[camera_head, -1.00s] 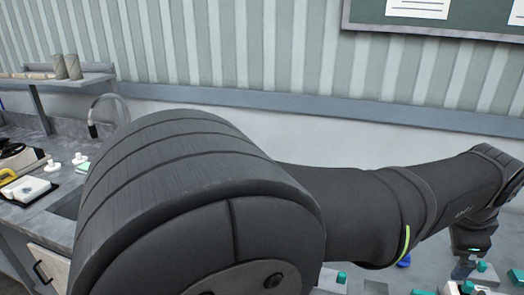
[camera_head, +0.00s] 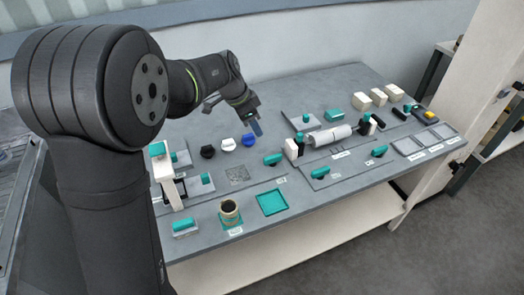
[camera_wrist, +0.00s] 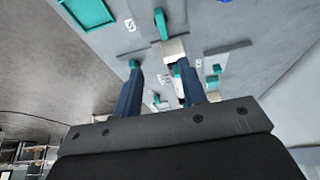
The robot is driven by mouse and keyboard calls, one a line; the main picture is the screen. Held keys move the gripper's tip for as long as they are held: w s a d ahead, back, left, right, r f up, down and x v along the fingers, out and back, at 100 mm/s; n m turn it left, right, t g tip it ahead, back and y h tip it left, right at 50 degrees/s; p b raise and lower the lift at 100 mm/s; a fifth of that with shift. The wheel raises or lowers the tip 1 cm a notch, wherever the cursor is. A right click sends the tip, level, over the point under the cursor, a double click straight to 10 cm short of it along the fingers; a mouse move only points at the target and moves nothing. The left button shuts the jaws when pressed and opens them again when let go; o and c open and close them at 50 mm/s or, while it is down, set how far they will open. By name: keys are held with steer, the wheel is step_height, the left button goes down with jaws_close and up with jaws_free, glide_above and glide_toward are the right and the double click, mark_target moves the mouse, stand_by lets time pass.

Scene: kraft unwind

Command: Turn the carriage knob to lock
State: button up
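My gripper (camera_head: 256,128) hangs above the back of the bench, with blue fingers pointing down. In the wrist view my gripper (camera_wrist: 160,66) has its two fingers well apart with nothing clamped between them. Several teal knobs and handles are on the bench. One teal knob (camera_head: 272,159) sits left of the grey roll (camera_head: 328,136), another knob (camera_head: 320,172) is on the plate in front of it, and a third knob (camera_head: 379,151) is at that plate's right. I cannot tell which is the carriage knob. My gripper is apart from all three.
A white post (camera_head: 171,184) stands at the left, near a brown ring-like part (camera_head: 229,210) and a teal tray (camera_head: 272,202). Cream blocks (camera_head: 378,97) lie at the back right. Some bench in front of the roll is clear.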

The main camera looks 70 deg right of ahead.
mark_target(272, 156)
steer(key=x, duration=1.8)
steer(key=shift+w+d, duration=0.15)
steer(key=shift+d, duration=0.1)
jaws_close()
